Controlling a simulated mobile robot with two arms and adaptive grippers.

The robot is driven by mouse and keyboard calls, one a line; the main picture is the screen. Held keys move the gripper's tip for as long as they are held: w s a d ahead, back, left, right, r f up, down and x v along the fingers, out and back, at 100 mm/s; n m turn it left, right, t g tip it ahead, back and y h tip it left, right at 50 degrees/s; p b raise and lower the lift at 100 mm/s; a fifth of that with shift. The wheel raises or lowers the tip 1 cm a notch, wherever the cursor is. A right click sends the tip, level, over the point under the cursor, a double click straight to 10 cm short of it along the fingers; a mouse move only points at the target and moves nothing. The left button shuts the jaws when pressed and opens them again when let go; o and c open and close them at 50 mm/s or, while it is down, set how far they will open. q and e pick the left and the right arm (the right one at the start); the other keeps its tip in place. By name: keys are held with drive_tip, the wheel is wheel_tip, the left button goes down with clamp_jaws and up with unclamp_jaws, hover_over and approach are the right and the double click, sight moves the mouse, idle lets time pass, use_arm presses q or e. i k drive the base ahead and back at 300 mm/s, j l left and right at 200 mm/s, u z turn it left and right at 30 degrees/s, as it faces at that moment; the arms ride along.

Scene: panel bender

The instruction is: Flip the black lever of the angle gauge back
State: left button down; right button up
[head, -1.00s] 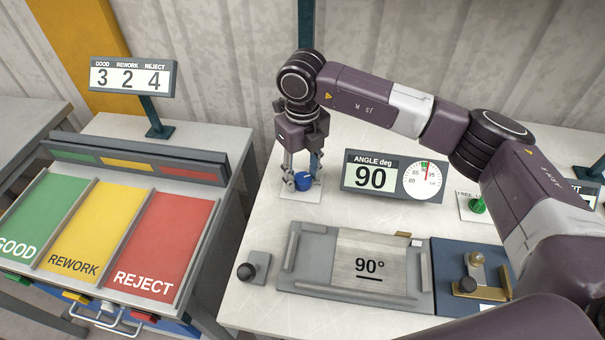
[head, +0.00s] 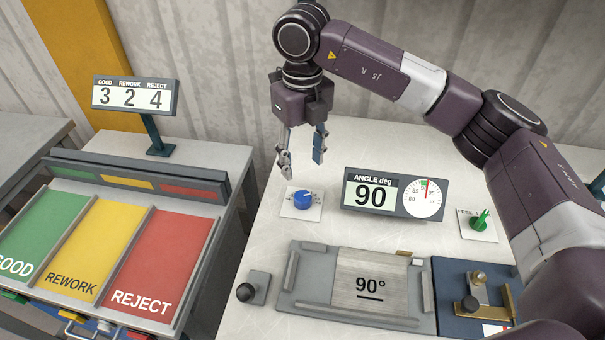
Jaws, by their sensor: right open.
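The angle gauge (head: 348,198) reads "ANGLE deg 90" and has a round dial beside the number. Two black knobs show, and I cannot tell for sure which is the gauge's lever. One black knob (head: 244,292) is on a small grey block left of the grey fixture. The other black knob (head: 470,304) is on the blue fixture (head: 447,272), by a brass part. My right gripper (head: 301,160) is open and empty, pointing down above a blue knob (head: 303,199) and apart from it. My left gripper is out of view.
A grey fixture (head: 300,283) holds a metal plate marked 90° (head: 369,265). A green knob (head: 479,222) is right of the gauge, close to my right arm. GOOD, REWORK and REJECT trays (head: 165,250) are on the left. The white tabletop behind the gauge is clear.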

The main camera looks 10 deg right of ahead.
sight(245, 293)
drive_tip(key=k+j, duration=0.15)
drive_tip(key=k, duration=0.35)
drive_tip(key=k+j, duration=0.15)
drive_tip(key=k, duration=0.35)
drive_tip(key=k+j, duration=0.15)
drive_tip(key=k, duration=0.3)
